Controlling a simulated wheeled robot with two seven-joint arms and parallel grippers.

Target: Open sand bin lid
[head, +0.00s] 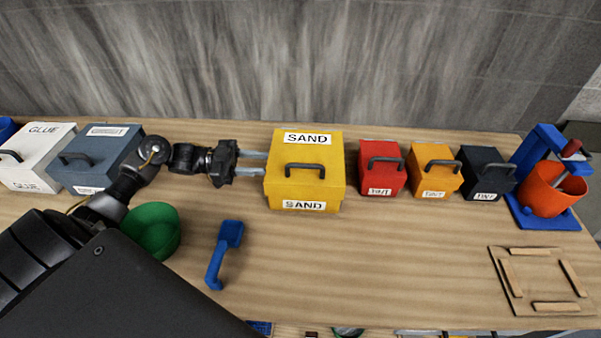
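The yellow sand bin (328,186) stands on the wooden table near the middle, with SAND labels on its top and front. Its lid (335,150) is closed and carries a dark handle (305,167). My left gripper (253,163) is open and lies just left of the bin, its two pale fingers pointing right at the bin's left side, one behind the other. The fingertips are close to the bin; I cannot tell whether they touch it. Nothing shows between the fingers. My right gripper is not in view.
White glue bin (38,145) and blue-grey bin (100,150) stand left; red (382,165), orange (435,170) and dark (487,172) bins stand right. A green bowl (152,228) and blue scoop (221,253) lie in front. A blue stand with orange bucket (548,190) and wooden frame (515,285) are far right.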

